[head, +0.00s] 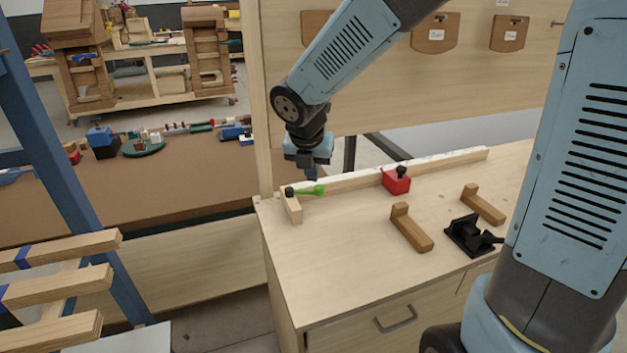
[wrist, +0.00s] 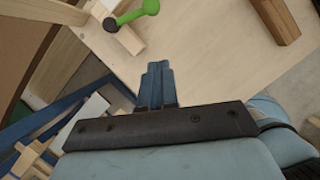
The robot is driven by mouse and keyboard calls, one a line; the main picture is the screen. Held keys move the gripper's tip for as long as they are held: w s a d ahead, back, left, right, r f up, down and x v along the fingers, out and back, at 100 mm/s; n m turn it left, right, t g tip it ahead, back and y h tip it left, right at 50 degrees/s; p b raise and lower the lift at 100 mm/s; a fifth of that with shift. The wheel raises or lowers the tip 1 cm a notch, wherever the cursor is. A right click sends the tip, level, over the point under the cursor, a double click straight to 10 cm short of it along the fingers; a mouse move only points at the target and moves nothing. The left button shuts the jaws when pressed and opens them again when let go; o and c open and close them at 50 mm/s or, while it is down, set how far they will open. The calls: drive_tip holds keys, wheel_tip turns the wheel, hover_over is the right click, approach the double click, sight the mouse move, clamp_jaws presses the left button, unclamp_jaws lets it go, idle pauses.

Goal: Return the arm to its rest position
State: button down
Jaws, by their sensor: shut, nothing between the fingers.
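My gripper (head: 311,172) hangs from my blue arm above the back left corner of the wooden workbench (head: 330,260). Its fingers are together and hold nothing; they also show in the wrist view (wrist: 156,84). A green-handled clamp lever (head: 305,190) with a black knob lies just below the fingertips, at a small wooden block (head: 291,207). In the wrist view the green lever (wrist: 138,12) is beyond the fingers, apart from them.
A red block with a black knob (head: 396,180) sits by the wooden rail (head: 440,164). Two wooden L-shaped pieces (head: 411,228) (head: 483,204) and a black fixture (head: 472,235) stand to the right. A panel with hanging wooden forms (head: 436,35) rises behind. The bench's front middle is clear.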

drive_tip(key=shift+s+a+r, duration=0.1)
drive_tip(key=shift+s+r, duration=0.05)
drive_tip(key=shift+r, duration=0.15)
drive_tip(key=s+d+r+m, duration=0.3)
drive_tip(key=s+d+m, duration=0.3)
drive_tip(key=m, duration=0.5)
drive_tip(key=s+d+r+m+t, duration=0.1)
drive_tip(key=s+d+r+m, duration=0.3)
drive_tip(key=m, duration=0.6)
drive_tip(key=s+d+r+m+y, duration=0.1)
drive_tip(key=s+d+r+m, duration=0.3)
drive_tip(key=s+d+m, duration=0.4)
drive_tip(key=d+m, duration=0.1)
drive_tip(key=m, duration=0.2)
drive_tip(key=shift+d+m+t, duration=0.3)
drive_tip(key=shift+d, duration=0.05)
drive_tip(key=shift+r, duration=0.1)
